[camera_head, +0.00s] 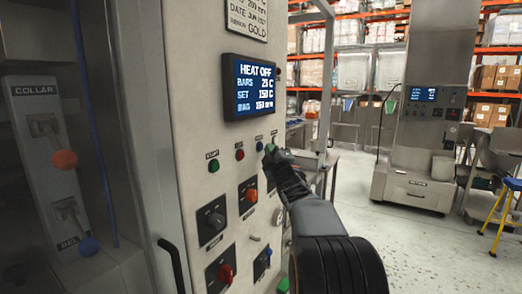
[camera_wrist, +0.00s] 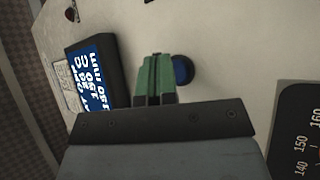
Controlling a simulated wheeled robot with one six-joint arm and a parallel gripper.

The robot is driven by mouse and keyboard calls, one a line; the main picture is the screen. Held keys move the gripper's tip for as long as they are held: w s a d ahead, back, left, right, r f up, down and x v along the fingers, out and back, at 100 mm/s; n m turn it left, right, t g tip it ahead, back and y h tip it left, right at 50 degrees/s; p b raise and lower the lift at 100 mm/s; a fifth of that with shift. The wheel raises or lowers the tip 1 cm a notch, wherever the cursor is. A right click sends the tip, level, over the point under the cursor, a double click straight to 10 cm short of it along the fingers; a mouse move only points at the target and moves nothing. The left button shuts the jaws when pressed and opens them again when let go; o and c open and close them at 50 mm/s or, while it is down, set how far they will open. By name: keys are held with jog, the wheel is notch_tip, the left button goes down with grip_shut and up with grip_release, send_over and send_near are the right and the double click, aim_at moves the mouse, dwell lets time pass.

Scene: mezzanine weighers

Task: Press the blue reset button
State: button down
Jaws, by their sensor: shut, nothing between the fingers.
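The blue reset button (camera_head: 259,146) is small and round on the upright pale panel, to the right of a green button and a red button. My gripper (camera_head: 269,149) has green fingertips and is just right of the blue button in the head view. In the wrist view the blue button (camera_wrist: 183,70) shows right beside the shut green fingers (camera_wrist: 155,60), which partly cover its left edge. The fingers are closed together and empty. I cannot tell whether they touch the panel or the button.
A display (camera_head: 250,87) reading HEAT OFF sits above the buttons. A green button (camera_head: 214,166), a red button (camera_head: 239,154) and several knobs share the panel. A dial with numbers (camera_wrist: 297,135) is at lower right in the wrist view. Open floor (camera_head: 410,240) lies to the right.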

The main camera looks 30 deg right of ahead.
jog(key=shift+s+d, duration=0.15)
jog(key=shift+s, duration=0.15)
jog(key=shift+s+d+b, duration=0.3)
jog(key=shift+s+d, duration=0.1)
jog(key=shift+s, duration=0.35)
jog(key=shift+s+d+b, duration=0.25)
jog(key=shift+s+d, duration=0.15)
jog(key=shift+s, duration=0.3)
jog(key=shift+s+d+b, duration=0.3)
jog(key=shift+s+d, duration=0.1)
jog(key=shift+s, duration=0.35)
